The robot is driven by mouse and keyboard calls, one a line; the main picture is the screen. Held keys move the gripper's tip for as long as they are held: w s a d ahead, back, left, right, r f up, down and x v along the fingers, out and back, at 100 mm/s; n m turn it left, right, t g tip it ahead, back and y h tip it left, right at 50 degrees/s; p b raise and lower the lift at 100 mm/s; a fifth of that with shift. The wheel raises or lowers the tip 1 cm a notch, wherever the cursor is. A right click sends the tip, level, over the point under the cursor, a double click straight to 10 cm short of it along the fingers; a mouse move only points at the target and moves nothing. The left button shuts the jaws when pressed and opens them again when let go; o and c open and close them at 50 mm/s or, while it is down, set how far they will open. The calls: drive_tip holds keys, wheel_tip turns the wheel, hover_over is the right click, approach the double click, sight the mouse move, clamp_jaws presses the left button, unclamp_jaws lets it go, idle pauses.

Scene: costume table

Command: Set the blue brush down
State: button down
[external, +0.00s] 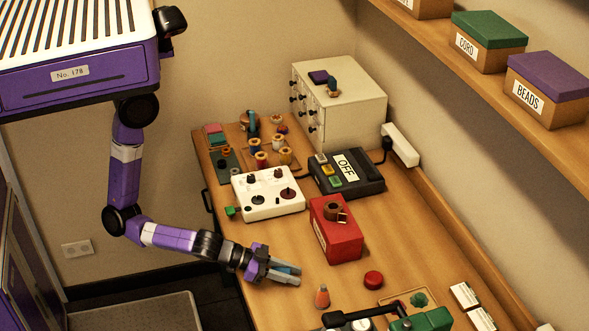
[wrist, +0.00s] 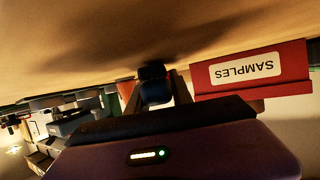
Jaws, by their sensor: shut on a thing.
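My gripper (external: 292,273) is low over the front part of the wooden table, left of the red box. Its fingers are shut on the blue brush (wrist: 155,92), which shows between them in the wrist view as a dark blue piece with a black end. The wrist picture is upside down, with the tabletop (wrist: 90,45) along its top. The black end is close to the tabletop, over a dark shadow; I cannot tell whether it touches. In the external view the fingers mostly hide the brush.
The red SAMPLES box (external: 337,232) stands right of my gripper, and also shows in the wrist view (wrist: 290,88). A small orange item (external: 322,297) and a red round one (external: 373,279) are nearby. A white control box (external: 268,195) stands behind. Bare wood surrounds my gripper.

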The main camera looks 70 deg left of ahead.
drive_tip(key=shift+f, duration=0.2)
drive_tip(key=c, duration=1.1)
unclamp_jaws()
drive_tip(key=shift+r, duration=0.25)
drive_tip(key=b+v, duration=0.1)
drive_tip(key=v, duration=1.1)
drive_tip(key=shift+b, duration=0.35)
